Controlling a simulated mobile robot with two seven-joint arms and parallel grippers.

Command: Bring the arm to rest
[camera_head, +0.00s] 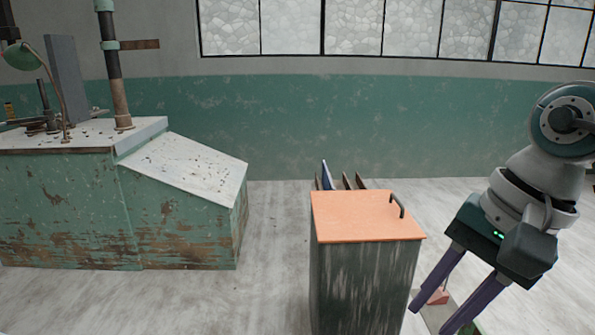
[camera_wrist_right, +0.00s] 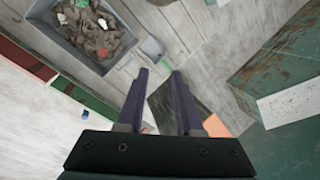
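My right arm comes in from the right in the head view. Its gripper (camera_head: 430,320) points down and to the left, with two purple fingers apart. In the right wrist view the gripper (camera_wrist_right: 160,72) is open and nothing sits between its fingers. The gripper is to the right of the orange-topped cabinet (camera_head: 365,216) and appears clear of it. My left gripper is not in view.
A grey bin (camera_wrist_right: 40,20) holds brown clumps with red, green and white pieces. A worn green bench (camera_head: 70,215) with a sloped white top stands at the left. A small pinkish block (camera_head: 438,297) shows behind the fingers. Floor between bench and cabinet is clear.

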